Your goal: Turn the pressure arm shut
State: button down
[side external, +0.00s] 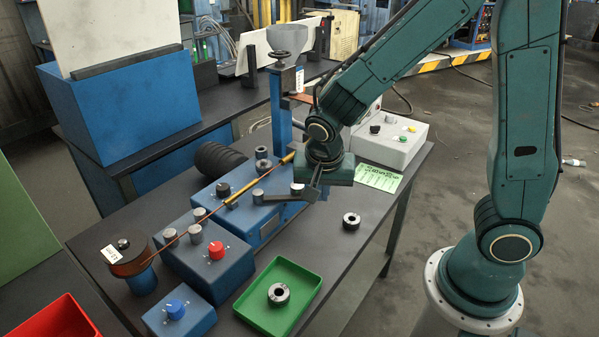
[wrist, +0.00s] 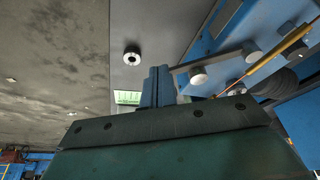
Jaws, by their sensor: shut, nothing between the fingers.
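The pressure arm appears to be the flat dark grey bar (side external: 284,198) on the blue machine block (side external: 237,195), sticking out past its right edge. In the wrist view the bar (wrist: 208,60) runs from a round post to close beside the fingers. My gripper (side external: 312,190) is shut and empty, pointing down at the bar's free end. In the wrist view the closed fingers (wrist: 157,86) stand right at that end; I cannot tell whether they touch it. A copper-coloured strand with a brass tube (side external: 247,186) passes over the block, beside the bar.
A loose ring (side external: 351,221) lies on the dark table, and another sits in a green tray (side external: 262,310). A blue post (side external: 281,112) and a white control box (side external: 390,138) stand behind. A green-lettered card (side external: 378,178) lies right of my gripper.

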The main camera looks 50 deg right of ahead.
jog(key=shift+w+d+f, duration=0.1)
jog(key=shift+w+d, duration=0.4)
jog(key=shift+d, duration=0.35)
jog(key=shift+w+d+f, duration=0.1)
jog(key=shift+w+d, duration=0.4)
jog(key=shift+d, duration=0.3)
jog(key=shift+d, duration=0.1)
jog(key=shift+w+d+n+t+y, duration=0.3)
jog(key=shift+w+d+n+y, duration=0.15)
jog(key=shift+w+d+n, duration=1.15)
jog(key=shift+w+d+n+t+y, duration=0.35)
jog(key=shift+w+d+n, duration=0.9)
jog(key=shift+w+n, duration=0.6)
jog(key=shift+w+d+n+t+y, duration=0.25)
jog(key=shift+w+d+n+y, duration=0.25)
jog(key=shift+w+d+n, duration=1.05)
jog(key=shift+w+a, duration=0.15)
jog(key=shift+r, duration=0.1)
